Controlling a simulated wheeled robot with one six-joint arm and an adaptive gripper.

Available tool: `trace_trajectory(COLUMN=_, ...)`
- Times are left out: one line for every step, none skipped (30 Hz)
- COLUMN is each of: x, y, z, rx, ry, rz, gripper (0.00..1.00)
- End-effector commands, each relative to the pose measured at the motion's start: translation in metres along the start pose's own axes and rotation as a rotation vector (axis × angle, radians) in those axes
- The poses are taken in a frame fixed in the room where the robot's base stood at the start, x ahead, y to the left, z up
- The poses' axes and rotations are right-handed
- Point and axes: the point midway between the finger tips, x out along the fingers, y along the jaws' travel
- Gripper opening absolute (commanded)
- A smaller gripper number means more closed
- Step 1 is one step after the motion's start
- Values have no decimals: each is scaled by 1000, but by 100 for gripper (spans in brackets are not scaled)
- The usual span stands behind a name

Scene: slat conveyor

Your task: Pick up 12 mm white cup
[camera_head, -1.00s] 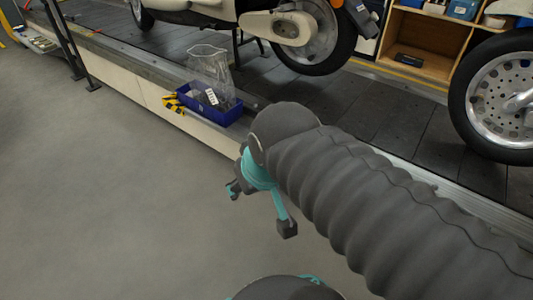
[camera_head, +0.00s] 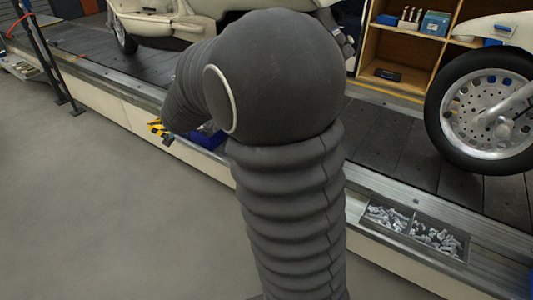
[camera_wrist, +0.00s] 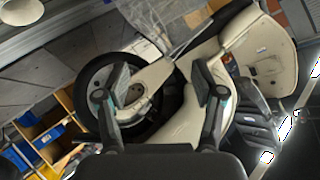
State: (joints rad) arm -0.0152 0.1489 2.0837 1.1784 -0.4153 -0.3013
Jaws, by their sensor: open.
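I cannot make out a 12 mm white cup in either view. My gripper (camera_wrist: 165,88) is open in the wrist view, its two fingers wide apart with nothing seen held between them. Behind the fingers are a cream motorcycle body and a wheel (camera_wrist: 98,80). In the head view my dark, ribbed arm fills the middle and hides my gripper.
A blue bin (camera_head: 208,137) on the conveyor edge is mostly hidden by my arm. A two-part metal tray (camera_head: 415,232) of small grey parts is set in the edge at right. Wooden shelves (camera_head: 413,50) hold boxes and small items. A motorcycle wheel (camera_head: 483,118) stands at right.

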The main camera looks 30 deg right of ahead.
Motion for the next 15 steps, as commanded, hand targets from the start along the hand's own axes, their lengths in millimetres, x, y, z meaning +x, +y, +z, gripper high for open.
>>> trace_trajectory(x=19, y=14, z=1, rx=28, ry=37, rz=69, gripper=68)
trace_trajectory(x=29, y=23, z=1, rx=45, ry=65, rz=113, gripper=68)
trace_trajectory(x=40, y=37, z=2, rx=66, ry=100, rz=175, gripper=68)
trace_trajectory(x=48, y=48, z=2, rx=79, ry=127, rz=222, gripper=68)
trace_trajectory(x=55, y=59, z=4, rx=91, ry=152, rz=272, gripper=68)
trace_trajectory(x=63, y=75, z=7, rx=104, ry=186, rz=340, gripper=68)
trace_trajectory(x=68, y=87, z=10, rx=112, ry=211, rz=393, gripper=68)
trace_trajectory(x=72, y=100, z=13, rx=119, ry=234, rz=448, gripper=68)
trace_trajectory(x=76, y=117, z=18, rx=125, ry=265, rz=522, gripper=68)
trace_trajectory(x=78, y=130, z=23, rx=128, ry=286, rz=579, gripper=68)
trace_trajectory(x=79, y=142, z=28, rx=128, ry=308, rz=637, gripper=68)
trace_trajectory(x=80, y=159, z=35, rx=127, ry=334, rz=714, gripper=68)
trace_trajectory(x=79, y=171, z=41, rx=125, ry=352, rz=771, gripper=68)
trace_trajectory(x=77, y=182, z=46, rx=120, ry=368, rz=826, gripper=68)
trace_trajectory(x=74, y=195, z=54, rx=115, ry=389, rz=896, gripper=68)
